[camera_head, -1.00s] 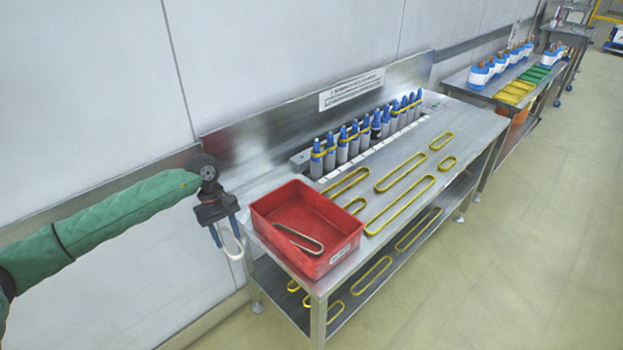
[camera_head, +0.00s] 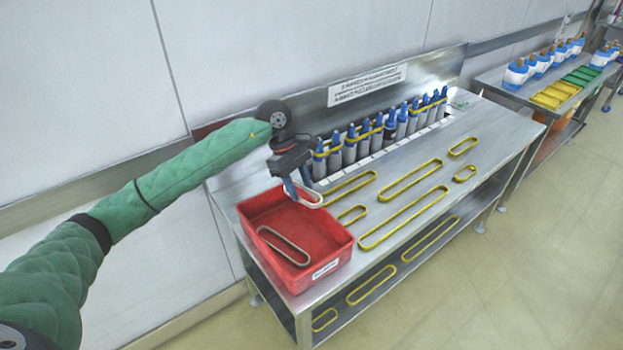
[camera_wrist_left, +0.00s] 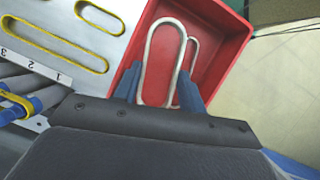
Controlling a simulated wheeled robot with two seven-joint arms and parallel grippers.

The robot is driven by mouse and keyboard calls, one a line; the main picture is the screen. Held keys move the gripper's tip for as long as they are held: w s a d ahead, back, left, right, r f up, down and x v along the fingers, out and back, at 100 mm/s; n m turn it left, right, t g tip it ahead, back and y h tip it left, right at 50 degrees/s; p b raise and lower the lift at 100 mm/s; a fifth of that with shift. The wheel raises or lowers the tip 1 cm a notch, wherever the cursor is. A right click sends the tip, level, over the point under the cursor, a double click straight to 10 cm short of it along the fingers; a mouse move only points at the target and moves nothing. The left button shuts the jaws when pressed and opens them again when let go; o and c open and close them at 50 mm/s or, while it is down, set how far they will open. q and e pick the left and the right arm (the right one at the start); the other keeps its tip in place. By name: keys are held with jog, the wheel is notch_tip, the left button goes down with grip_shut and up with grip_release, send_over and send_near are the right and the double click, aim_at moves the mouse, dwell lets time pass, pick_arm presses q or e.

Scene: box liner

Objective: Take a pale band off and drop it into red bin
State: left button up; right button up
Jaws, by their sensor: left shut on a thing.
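My left gripper (camera_head: 297,190) is over the back right part of the red bin (camera_head: 336,263), shut on a pale band (camera_head: 317,197). In the left wrist view the held band (camera_wrist_left: 151,62) hangs between the blue fingers, in front of the bin's red floor. A second pale band (camera_head: 284,246) lies inside the bin, and it shows partly behind the held one in the wrist view (camera_wrist_left: 192,60). Blue-capped grey bottles (camera_head: 377,136) stand in a row at the back of the table, with yellow bands around some. My right gripper is not in view.
The bin stands at the near left end of a steel table (camera_head: 446,207). Several yellow bands (camera_head: 403,217) are laid out on the tabletop right of it, and more on the lower shelf (camera_head: 400,270).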

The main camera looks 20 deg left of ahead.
pick_arm(q)
notch_tip(320, 180, down, 9)
jog(key=shift+s+f+b, duration=0.1)
jog(key=shift+f+b, duration=0.1)
jog(key=shift+b, duration=0.1)
jog(key=shift+f, duration=1.65)
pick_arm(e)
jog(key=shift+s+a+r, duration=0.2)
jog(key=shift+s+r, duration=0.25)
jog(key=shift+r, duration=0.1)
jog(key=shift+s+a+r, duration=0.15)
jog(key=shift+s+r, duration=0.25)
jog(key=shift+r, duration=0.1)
